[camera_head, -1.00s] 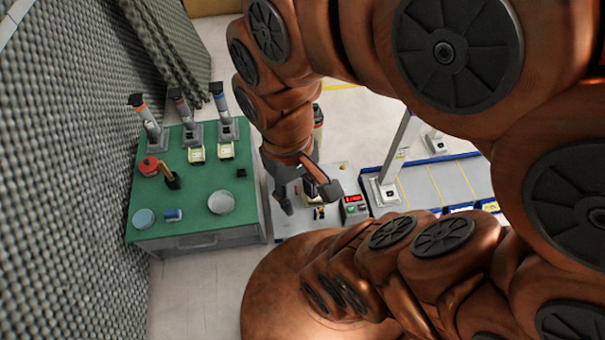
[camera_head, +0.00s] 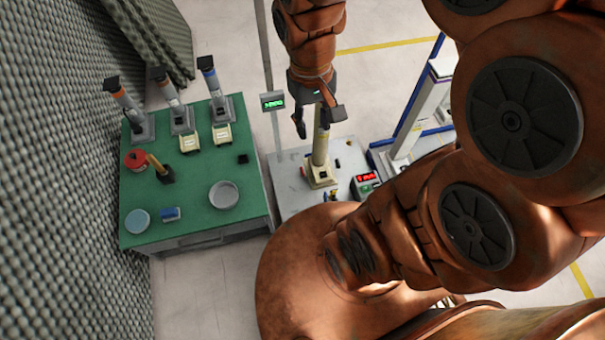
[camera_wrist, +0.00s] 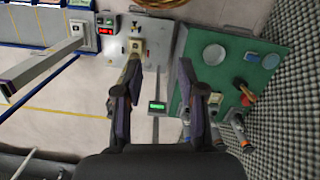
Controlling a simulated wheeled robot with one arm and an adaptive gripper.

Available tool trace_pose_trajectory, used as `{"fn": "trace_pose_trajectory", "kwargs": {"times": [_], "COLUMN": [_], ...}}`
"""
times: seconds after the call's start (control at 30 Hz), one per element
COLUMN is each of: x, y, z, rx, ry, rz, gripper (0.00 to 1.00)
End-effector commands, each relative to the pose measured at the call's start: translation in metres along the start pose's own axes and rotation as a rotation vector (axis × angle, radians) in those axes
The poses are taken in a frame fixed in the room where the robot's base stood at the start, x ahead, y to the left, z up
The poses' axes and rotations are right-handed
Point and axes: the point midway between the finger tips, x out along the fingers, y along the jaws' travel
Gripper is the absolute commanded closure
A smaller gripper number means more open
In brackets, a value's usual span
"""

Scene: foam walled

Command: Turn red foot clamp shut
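I cannot make out a clearly red foot clamp. A beige post (camera_head: 320,155) stands upright on a square foot on the grey-white bench (camera_head: 290,190); its foot also shows in the wrist view (camera_wrist: 137,46). My gripper (camera_head: 318,122) is high over the bench by the post's top, fingers apart. In the wrist view my gripper (camera_wrist: 160,68) is open with nothing between its pads; the post lies by the left finger, and I cannot tell if they touch.
The green table (camera_head: 200,195) at left holds several posts, a red round part (camera_head: 135,159), a yellow-handled tool (camera_head: 158,168) and dishes. A green-lit display (camera_head: 272,100) on a thin pole and a red-lit box (camera_head: 365,184) stand near. A grey foam wall is at far left.

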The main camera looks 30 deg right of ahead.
Motion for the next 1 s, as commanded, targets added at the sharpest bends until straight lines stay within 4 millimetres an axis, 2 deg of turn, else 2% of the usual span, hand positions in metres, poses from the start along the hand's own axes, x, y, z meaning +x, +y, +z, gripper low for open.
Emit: {"fn": "trace_pose_trajectory", "kwargs": {"times": [0.03, 0.47, 0.77, 1.0], "x": [0.022, 0.137, 0.23, 0.314], "y": [0.001, 0.015, 0.026, 0.038], "z": [-0.013, -0.115, -0.179, -0.226], "rx": [0.004, 0.034, 0.059, 0.084], "ry": [0.0, 0.031, 0.05, 0.065], "rz": [-0.001, -0.008, -0.016, -0.02], "gripper": [0.6, 0.6, 0.6, 0.6]}}
